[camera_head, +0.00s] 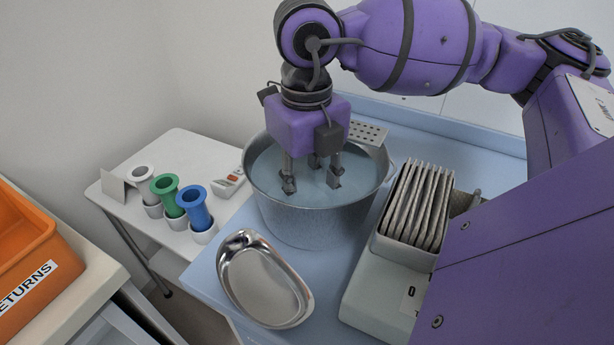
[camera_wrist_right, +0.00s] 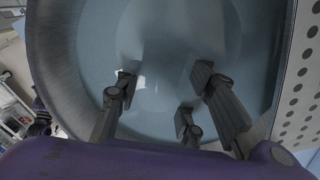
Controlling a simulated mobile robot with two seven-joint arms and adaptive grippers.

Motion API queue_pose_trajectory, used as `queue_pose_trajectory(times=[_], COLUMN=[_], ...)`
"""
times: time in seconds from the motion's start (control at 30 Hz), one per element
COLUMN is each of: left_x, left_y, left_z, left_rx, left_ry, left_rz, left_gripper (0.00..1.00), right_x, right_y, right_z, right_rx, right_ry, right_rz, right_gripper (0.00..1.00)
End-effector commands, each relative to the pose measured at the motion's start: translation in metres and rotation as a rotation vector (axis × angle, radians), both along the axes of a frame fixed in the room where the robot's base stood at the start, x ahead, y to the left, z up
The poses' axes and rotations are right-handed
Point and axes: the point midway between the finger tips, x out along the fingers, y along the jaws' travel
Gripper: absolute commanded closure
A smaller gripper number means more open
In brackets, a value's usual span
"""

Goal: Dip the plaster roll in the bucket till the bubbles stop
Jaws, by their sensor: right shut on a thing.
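The metal bucket (camera_head: 312,222) stands on the blue worktop and holds pale blue-grey water (camera_head: 275,170). My right gripper (camera_head: 312,182) points straight down inside the rim, with its fingertips at or in the water. In the right wrist view the fingers of the gripper (camera_wrist_right: 165,95) stand apart around a faint pale form, which I take to be the plaster roll (camera_wrist_right: 165,68). It is blurred by the water, and its outline is hard to make out. I cannot make out bubbles. My left gripper is not in view.
A shiny kidney dish (camera_head: 262,285) lies in front of the bucket. A rack of flat packs (camera_head: 418,205) stands at its right. A perforated strip (camera_head: 368,132) is at the back rim. White, green (camera_head: 168,195) and blue spools stand on the left side table. An orange bin (camera_head: 25,245) is far left.

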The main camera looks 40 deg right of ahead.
Motion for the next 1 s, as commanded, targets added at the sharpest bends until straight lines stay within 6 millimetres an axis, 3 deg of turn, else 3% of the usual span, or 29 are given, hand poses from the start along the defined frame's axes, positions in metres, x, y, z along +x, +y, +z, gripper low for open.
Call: queue_pose_trajectory(times=[1.0], left_x=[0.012], left_y=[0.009], left_z=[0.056], left_rx=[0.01], left_ry=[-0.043], left_rz=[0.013], left_gripper=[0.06], right_x=[0.0], right_y=[0.0], right_z=[0.096], right_rx=[0.001], right_ry=[-0.005], right_rz=[0.0], right_gripper=[0.93])
